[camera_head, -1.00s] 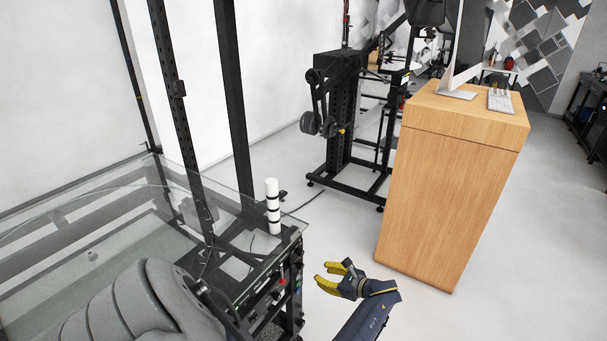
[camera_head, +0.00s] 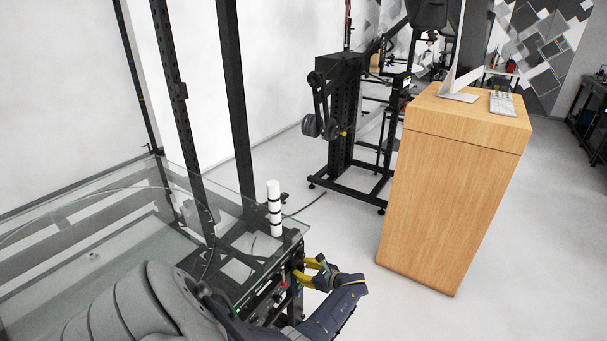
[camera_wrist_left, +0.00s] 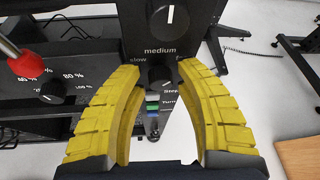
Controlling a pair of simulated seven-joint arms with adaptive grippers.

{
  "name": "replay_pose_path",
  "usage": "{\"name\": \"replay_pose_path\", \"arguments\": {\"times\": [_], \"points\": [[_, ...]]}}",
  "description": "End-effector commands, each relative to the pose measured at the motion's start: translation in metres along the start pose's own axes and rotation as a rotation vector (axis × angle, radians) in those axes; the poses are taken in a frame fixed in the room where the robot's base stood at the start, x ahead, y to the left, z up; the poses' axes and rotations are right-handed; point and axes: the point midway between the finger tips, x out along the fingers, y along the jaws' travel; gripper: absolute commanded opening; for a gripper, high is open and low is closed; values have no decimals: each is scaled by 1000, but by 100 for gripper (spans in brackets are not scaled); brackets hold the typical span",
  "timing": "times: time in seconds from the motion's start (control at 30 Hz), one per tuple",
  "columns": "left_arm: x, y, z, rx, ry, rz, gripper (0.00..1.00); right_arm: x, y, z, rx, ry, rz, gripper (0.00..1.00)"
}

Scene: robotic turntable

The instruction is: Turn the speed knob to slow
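The black speed knob (camera_wrist_left: 160,77) shows in the left wrist view, below the printed word "medium", with "slow" at its upper left and a partly covered word at its upper right. I cannot read its pointer clearly. My left gripper (camera_wrist_left: 160,70) is open, its two curved yellow fingers on either side of this knob, with no clear contact. In the head view my left gripper (camera_head: 308,271) is at the front panel of the turntable (camera_head: 283,293), at its right side. The knob cannot be made out there. My right gripper is not in view.
Above is a larger black knob (camera_wrist_left: 170,14) with a white line pointing up. At left are a percent-scale knob (camera_wrist_left: 53,92) and a red-capped control (camera_wrist_left: 27,65). A white cylinder with black bands (camera_head: 274,208) stands on the glass top. A wooden cabinet (camera_head: 445,200) stands right of open floor.

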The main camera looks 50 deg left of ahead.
Motion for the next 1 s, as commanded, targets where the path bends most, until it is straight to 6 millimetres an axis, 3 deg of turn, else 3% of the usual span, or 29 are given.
{"name": "replay_pose_path", "arguments": {"times": [0.27, 0.57, 1.0], "points": [[0, 0, 0, 0, 0, 0, 34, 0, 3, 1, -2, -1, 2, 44], [0, 0, 0, 0, -1, 0, 0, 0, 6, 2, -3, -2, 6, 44], [0, 1, 0, -43, -6, -18, 0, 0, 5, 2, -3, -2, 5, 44]]}}
